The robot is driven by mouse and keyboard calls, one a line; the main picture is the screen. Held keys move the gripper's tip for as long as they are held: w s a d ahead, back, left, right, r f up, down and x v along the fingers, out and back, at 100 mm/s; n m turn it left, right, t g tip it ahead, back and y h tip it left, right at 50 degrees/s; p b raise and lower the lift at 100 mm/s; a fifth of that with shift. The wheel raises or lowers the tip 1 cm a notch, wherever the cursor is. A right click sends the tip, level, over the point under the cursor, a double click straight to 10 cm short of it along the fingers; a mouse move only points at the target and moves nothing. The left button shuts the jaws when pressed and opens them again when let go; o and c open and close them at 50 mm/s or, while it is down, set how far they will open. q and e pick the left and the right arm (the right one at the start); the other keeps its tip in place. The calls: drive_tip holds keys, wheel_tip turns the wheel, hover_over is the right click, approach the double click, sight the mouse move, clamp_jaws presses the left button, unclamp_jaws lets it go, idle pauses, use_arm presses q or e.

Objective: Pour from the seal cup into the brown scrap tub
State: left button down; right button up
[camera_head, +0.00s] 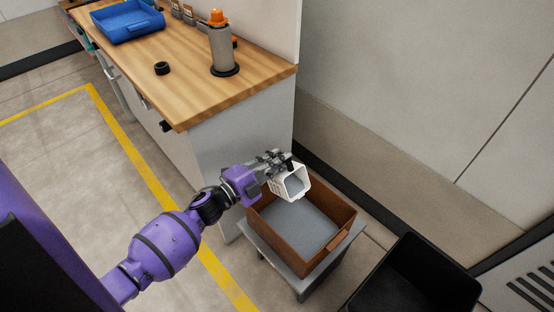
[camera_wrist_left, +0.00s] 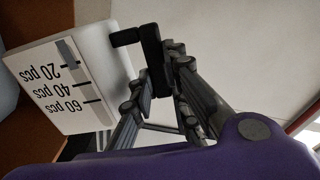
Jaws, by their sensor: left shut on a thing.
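The white seal cup (camera_head: 291,184) is held by my left gripper (camera_head: 277,163) above the back-left part of the brown scrap tub (camera_head: 334,247). In the left wrist view the cup (camera_wrist_left: 62,82) shows printed marks of 20, 40 and 60 pcs, turned upside down. The left gripper's fingers (camera_wrist_left: 160,65) are beside it. The tub's floor is grey, and I cannot make out any seals lying on it. My right gripper is not in view.
The tub stands on a small grey stand (camera_head: 297,282). A black bin (camera_head: 414,280) is to its right. A wooden counter (camera_head: 185,98) at the back left carries a blue tray (camera_head: 127,22), a grey bottle with an orange top (camera_head: 222,48) and a black ring (camera_head: 162,68).

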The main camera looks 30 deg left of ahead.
sight(288, 175)
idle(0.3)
use_arm(q)
drive_tip(key=shift+s+d+m, duration=0.2)
drive_tip(key=shift+d+m, duration=0.3)
drive_tip(key=shift+m, duration=0.1)
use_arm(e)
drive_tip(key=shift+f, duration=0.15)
use_arm(q)
drive_tip(key=shift+d, duration=0.1)
drive_tip(key=shift+s+d+f+m+b, duration=0.1)
drive_tip(key=shift+s+d+m+b, duration=0.1)
drive_tip(key=shift+d+m+b, duration=0.3)
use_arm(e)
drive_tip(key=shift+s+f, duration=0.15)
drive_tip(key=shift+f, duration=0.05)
use_arm(q)
drive_tip(key=shift+a, duration=0.15)
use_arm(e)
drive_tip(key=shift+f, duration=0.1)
use_arm(q)
drive_tip(key=shift+s+d+f+m, duration=0.2)
drive_tip(key=shift+d+m, duration=0.35)
drive_tip(key=shift+m, duration=0.05)
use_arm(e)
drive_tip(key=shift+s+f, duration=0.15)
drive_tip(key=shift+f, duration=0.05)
use_arm(q)
drive_tip(key=shift+d+f, duration=0.1)
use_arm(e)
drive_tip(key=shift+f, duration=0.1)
